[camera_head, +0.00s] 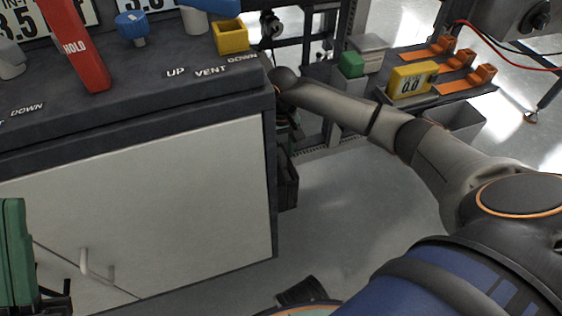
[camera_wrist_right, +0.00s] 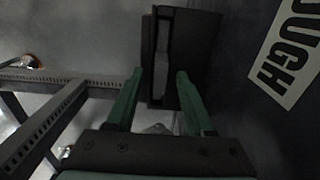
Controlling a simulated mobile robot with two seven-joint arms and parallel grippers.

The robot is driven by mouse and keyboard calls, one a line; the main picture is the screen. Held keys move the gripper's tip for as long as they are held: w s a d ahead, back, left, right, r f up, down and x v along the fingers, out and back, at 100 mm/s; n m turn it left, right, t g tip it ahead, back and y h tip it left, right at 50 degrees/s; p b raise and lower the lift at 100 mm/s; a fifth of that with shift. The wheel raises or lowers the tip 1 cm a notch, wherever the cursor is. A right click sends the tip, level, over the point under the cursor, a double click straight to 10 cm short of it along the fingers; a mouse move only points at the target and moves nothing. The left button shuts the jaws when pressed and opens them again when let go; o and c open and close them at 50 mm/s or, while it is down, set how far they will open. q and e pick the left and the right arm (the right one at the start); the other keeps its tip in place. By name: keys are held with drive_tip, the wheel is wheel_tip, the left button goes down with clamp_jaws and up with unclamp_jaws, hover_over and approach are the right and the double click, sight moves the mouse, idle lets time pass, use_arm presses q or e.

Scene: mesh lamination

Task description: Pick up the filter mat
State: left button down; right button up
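In the right wrist view, my right gripper (camera_wrist_right: 160,74) is open, with its two green fingers apart. Past the fingertips is a dark upright holder (camera_wrist_right: 197,48) with a thin grey slab (camera_wrist_right: 162,60) standing in it. The slab looks like the filter mat, but the picture is dim and I cannot be sure. It lies in line with the gap between the fingers; I cannot tell whether they touch it. In the head view my right arm reaches past the cabinet corner, and its gripper end is mostly hidden there.
A cabinet (camera_head: 150,190) with a dark control top fills the left. A red HOLD lever (camera_head: 85,55) and a yellow cup (camera_head: 230,37) stand on it. A bench with a yellow display (camera_head: 412,80) and orange clamps (camera_head: 455,62) is at the back right.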

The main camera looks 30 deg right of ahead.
clamp_jaws()
idle(1.2)
